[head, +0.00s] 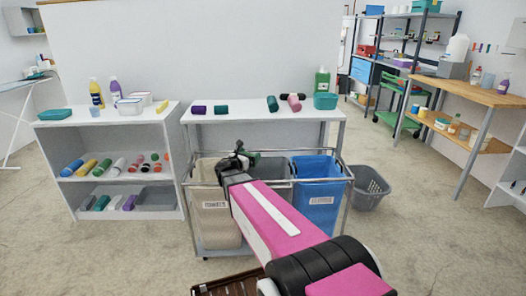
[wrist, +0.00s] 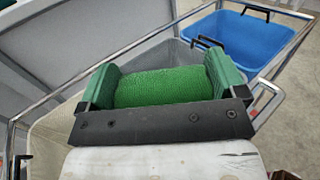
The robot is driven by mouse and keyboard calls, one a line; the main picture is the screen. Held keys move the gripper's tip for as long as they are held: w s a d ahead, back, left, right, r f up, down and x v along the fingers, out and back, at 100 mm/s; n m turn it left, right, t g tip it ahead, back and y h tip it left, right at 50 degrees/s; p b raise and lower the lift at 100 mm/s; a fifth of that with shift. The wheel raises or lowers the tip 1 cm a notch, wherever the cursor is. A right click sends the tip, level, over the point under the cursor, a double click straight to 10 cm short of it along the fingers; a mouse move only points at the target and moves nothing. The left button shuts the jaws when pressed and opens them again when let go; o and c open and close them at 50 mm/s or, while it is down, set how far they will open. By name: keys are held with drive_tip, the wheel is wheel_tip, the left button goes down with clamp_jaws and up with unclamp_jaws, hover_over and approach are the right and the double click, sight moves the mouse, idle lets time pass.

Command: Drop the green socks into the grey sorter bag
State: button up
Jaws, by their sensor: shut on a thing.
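The green socks are a rolled bundle (wrist: 162,87), held between the two green finger pads of my gripper (wrist: 162,90) in the wrist view. In the head view my gripper (head: 249,157) is over the sorter cart, and the socks are too small there to tell from the pads. The grey sorter bag (head: 278,170) hangs in the middle of the cart, between a beige bag (head: 213,210) and a blue bag (head: 317,190). My arm hides part of it. In the wrist view the grey bag (wrist: 190,55) opens just beyond the socks.
The cart's metal rail (head: 340,178) runs around the bags. A white table (head: 240,112) stands behind, with several rolled socks and a teal box (head: 325,101). A shelf unit (head: 120,115) is at left. A grey basket (head: 369,188) stands on the floor at right.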

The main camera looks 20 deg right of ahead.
drive_tip(key=w+d+f, duration=0.2)
drive_tip(key=w+d, duration=0.3)
drive_tip(key=d, duration=0.2)
drive_tip(key=w+d+f, duration=0.3)
drive_tip(key=w+d, duration=0.2)
drive_tip(key=d, duration=0.1)
drive_tip(key=shift+w+f, duration=0.15)
drive_tip(key=shift+f, duration=2.05)
drive_tip(key=o, duration=0.6)
drive_tip(key=s+a+r, duration=0.1)
drive_tip(key=a+r, duration=0.2)
drive_tip(key=s+a+r, duration=0.1)
drive_tip(key=a+r, duration=0.3)
drive_tip(key=s+a+r, duration=0.1)
drive_tip(key=a+r, duration=0.3)
drive_tip(key=shift+a, duration=0.1)
drive_tip(key=shift+s, duration=0.1)
